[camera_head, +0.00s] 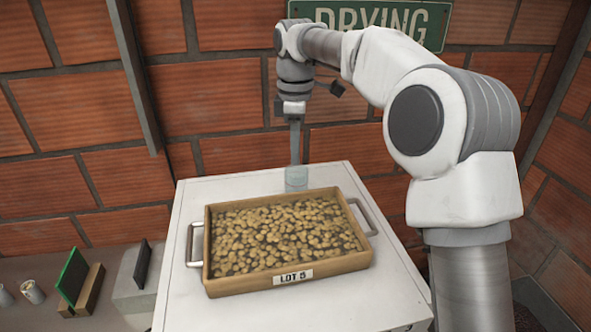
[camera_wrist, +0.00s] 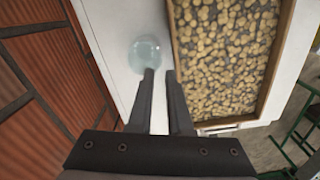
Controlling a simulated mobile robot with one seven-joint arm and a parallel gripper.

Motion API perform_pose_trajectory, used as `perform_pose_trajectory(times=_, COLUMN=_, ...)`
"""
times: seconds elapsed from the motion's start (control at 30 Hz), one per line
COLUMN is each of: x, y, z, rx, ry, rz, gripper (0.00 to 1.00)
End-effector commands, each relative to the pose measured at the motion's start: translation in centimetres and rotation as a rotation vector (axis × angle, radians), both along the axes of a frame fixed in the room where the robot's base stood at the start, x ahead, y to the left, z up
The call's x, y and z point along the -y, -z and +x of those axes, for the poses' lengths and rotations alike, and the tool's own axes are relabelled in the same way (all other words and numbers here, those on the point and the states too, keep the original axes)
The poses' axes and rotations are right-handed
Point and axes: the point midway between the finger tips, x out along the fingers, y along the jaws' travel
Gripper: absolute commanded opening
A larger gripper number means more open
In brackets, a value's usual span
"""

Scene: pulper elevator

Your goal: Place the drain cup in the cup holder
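A clear, pale glass-like cup (camera_head: 296,178), which may be the drain cup, stands on the white top behind the tray. In the wrist view the cup (camera_wrist: 147,50) lies just beyond and a little left of my fingertips. My gripper (camera_head: 295,162) points down over the cup in the head view. In the wrist view my gripper (camera_wrist: 160,73) has a gap between its fingers and nothing visible in it. I cannot tell whether the left fingertip touches the cup. I cannot make out a cup holder for certain.
A wooden tray (camera_head: 280,283) of beans marked LOT 5, with metal handles, fills much of the white top (camera_head: 190,307). Small cups (camera_head: 33,292), a green board (camera_head: 74,275) and a grey block (camera_head: 134,284) are at lower left. A brick wall (camera_head: 70,110) stands behind.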

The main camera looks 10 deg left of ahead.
Motion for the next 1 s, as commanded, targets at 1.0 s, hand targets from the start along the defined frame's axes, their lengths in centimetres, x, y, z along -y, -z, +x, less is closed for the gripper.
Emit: perform_pose_trajectory(times=1.0, x=7.4, y=-8.7, z=-5.6, rx=0.15, ry=0.385, rz=-0.002, gripper=0.17)
